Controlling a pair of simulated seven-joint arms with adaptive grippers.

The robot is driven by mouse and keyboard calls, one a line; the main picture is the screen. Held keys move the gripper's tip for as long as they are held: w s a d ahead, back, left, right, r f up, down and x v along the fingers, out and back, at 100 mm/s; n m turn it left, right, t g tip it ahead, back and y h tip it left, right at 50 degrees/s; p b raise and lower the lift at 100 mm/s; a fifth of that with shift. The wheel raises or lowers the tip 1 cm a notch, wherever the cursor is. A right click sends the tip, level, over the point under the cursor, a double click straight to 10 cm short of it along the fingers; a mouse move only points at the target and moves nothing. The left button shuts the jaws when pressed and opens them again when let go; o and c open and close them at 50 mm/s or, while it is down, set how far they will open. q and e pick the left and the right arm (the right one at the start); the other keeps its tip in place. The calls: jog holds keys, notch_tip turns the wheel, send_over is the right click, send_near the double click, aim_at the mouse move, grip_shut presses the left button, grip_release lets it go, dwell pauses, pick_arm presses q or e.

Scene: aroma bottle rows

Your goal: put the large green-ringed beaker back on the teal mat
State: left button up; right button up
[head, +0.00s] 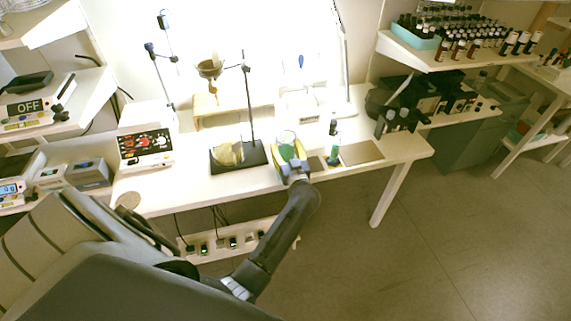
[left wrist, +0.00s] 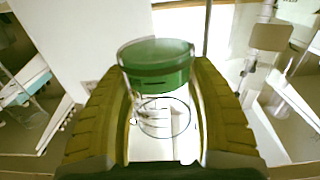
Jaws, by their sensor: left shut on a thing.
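The large green-ringed beaker (head: 286,137) is clear glass and is held over the front part of the white bench in the head view. My left gripper (head: 293,164) has its yellow fingers closed around the beaker's sides. In the left wrist view the green ring (left wrist: 157,64) shows between the yellow finger pads of my left gripper (left wrist: 160,110), with the clear glass nearer the camera. I cannot tell whether the beaker touches the bench. A teal mat cannot be made out clearly; a small dark mat (head: 317,163) lies just right of the gripper. My right gripper is not in view.
A small vessel with green content (head: 334,154) stands right of the gripper, close by. A brown mat (head: 361,153) lies beyond it. Dark bottles (head: 393,121) stand at the bench's right.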

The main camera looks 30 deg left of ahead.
pick_arm(q)
jog(key=shift+f, duration=3.95)
jog(key=shift+f, duration=0.15)
jog(key=o, duration=1.3)
jog(key=shift+o, duration=0.2)
